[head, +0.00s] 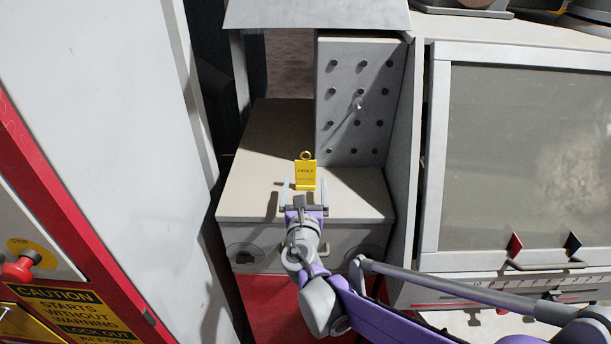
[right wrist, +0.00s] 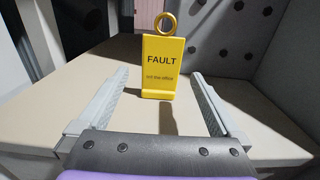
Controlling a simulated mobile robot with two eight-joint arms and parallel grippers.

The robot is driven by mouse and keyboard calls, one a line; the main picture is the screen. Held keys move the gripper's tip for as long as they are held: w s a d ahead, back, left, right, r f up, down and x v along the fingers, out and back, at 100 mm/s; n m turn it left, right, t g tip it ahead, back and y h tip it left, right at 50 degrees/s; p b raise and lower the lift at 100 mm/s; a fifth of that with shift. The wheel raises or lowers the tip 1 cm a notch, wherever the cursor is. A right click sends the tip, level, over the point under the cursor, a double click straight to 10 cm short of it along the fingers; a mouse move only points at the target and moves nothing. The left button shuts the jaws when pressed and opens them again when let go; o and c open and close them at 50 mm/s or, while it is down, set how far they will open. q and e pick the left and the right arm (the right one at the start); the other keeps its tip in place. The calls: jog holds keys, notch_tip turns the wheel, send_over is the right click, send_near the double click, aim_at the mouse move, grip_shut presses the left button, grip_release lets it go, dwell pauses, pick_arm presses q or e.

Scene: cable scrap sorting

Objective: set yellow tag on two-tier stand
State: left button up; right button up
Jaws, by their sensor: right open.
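The yellow tag (head: 306,173) stands upright on the pale top of a grey cabinet, with a ring at its top. In the right wrist view the tag (right wrist: 162,66) faces me and reads "FAULT". My right gripper (head: 304,186) is open and empty, just in front of the tag. In the right wrist view its fingers (right wrist: 160,84) are spread wide on either side of the tag's base, not touching it. My left gripper is not in view. I cannot make out a two-tier stand for certain.
A grey panel with several round knobs or holes (head: 361,100) rises behind the tag on the right. The pale cabinet top (head: 250,190) is bare to the left. A large framed window machine (head: 520,150) stands right; a red-edged caution machine (head: 70,210) stands left.

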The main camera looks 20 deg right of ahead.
aim_at(306, 175)
jog(key=x, duration=0.5)
jog(key=shift+w+f+p, duration=0.1)
jog(key=shift+f+p, duration=0.1)
jog(key=shift+p, duration=0.15)
jog(key=shift+c, duration=0.3)
jog(key=c, duration=1.4)
